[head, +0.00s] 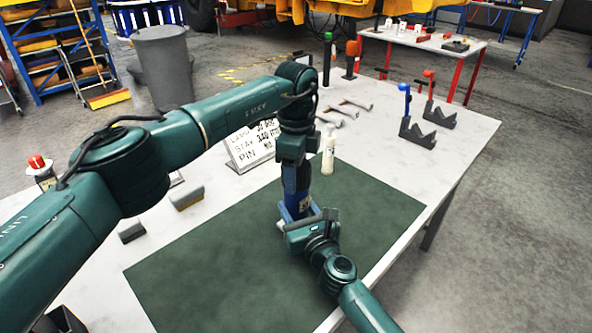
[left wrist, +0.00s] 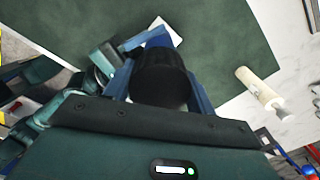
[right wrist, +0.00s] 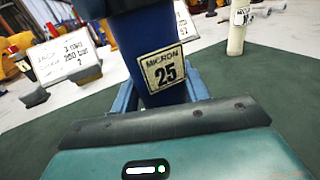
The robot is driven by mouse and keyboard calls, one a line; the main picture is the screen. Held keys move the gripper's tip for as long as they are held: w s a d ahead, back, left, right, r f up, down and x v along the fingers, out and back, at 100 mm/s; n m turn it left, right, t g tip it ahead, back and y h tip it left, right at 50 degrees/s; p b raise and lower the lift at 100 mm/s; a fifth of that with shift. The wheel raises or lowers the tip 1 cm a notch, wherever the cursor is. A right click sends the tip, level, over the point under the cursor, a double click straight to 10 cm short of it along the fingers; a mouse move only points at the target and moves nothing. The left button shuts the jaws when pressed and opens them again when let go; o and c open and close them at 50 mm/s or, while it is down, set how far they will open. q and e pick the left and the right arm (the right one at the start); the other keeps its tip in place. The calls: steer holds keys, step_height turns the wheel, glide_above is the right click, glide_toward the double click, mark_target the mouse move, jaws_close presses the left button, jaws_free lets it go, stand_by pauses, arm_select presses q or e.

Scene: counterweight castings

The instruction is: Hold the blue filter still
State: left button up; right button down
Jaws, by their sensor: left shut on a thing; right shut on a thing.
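The blue filter (head: 290,180) is upright above the green mat (head: 220,265). In the right wrist view its blue body (right wrist: 150,35) carries a label reading MICRON 25. In the left wrist view its dark cap (left wrist: 161,78) faces me. My left gripper (head: 294,165) comes from above and is shut on the filter's top; its fingers flank the cap in the left wrist view. My right gripper (head: 298,212) is shut on the lower body from the near side. The filter's base is hidden, so I cannot tell whether it touches the mat.
A printed sign (head: 250,147) is at the back, with grey blocks (head: 187,197) to the left. V-shaped stands with blue and red tops (head: 418,137) are at the back right. The mat's right side is clear.

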arm_select(q)
steer(key=m, duration=0.6)
steer(key=shift+m, duration=0.3)
steer(key=m, duration=1)
steer(key=shift+m, duration=0.3)
steer(key=m, duration=1)
steer(key=shift+m, duration=0.3)
steer(key=m, duration=0.4)
steer(key=shift+f, duration=0.1)
steer(key=m, duration=0.6)
steer(key=shift+m, duration=0.4)
steer(key=m, duration=0.5)
steer(key=o, duration=1.2)
steer(key=shift+c, duration=0.2)
